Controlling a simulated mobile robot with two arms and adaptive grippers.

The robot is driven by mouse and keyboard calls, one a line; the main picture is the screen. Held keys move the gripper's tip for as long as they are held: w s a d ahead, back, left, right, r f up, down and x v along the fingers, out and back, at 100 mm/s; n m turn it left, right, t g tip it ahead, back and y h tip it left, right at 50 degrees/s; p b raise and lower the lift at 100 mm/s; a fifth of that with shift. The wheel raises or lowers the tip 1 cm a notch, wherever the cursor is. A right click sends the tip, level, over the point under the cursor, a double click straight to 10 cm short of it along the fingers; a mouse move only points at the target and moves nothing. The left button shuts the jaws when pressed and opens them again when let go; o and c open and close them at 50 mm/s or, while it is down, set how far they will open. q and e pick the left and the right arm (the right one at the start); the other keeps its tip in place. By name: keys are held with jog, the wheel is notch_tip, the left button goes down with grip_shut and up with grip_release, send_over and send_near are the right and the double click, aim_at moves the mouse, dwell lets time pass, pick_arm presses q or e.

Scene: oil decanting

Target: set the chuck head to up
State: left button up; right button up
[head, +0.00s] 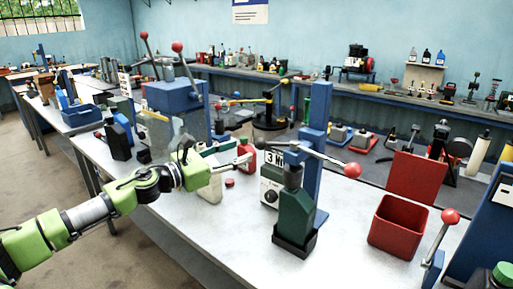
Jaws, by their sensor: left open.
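A blue column (316,130) stands on the near bench with a crossbar handle that ends in red knobs (352,170). A dark chuck head (292,176) sits low on it, right over the top of a dark green bottle (294,214); I cannot tell if they touch. The bottle stands upright in a black holder (293,244). My left gripper (240,160) is open, left of the column and apart from the chuck head, near a red-capped bottle (245,150). My right gripper is not in view.
A red-knobbed lever (441,235) rises at the bench's right edge. A grey box marked 3 (270,185) stands behind the green bottle. The bench front left of it is clear.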

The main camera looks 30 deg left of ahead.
aim_at(256, 145)
pick_arm(q)
jog(key=shift+x, duration=1.05)
jog(key=shift+w+d+r+p, duration=0.1)
jog(key=shift+w+p, duration=0.3)
jog(key=shift+w, duration=0.05)
jog(key=shift+w+d+r+p, duration=0.1)
jog(key=shift+w+r+p, duration=0.05)
jog(key=shift+w+p, duration=0.3)
jog(key=shift+w+d+p, duration=0.25)
jog(key=shift+w+p, duration=0.05)
jog(key=shift+w, duration=0.25)
jog(key=shift+w+p, duration=0.35)
jog(key=shift+f+p+x, duration=0.2)
jog(key=shift+p+x, duration=0.25)
jog(key=shift+x, duration=0.55)
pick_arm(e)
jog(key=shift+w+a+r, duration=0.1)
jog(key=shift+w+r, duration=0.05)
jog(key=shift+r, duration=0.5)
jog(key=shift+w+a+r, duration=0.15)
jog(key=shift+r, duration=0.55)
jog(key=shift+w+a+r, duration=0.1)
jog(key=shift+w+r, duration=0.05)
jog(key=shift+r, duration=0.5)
pick_arm(q)
jog(key=shift+d, duration=0.1)
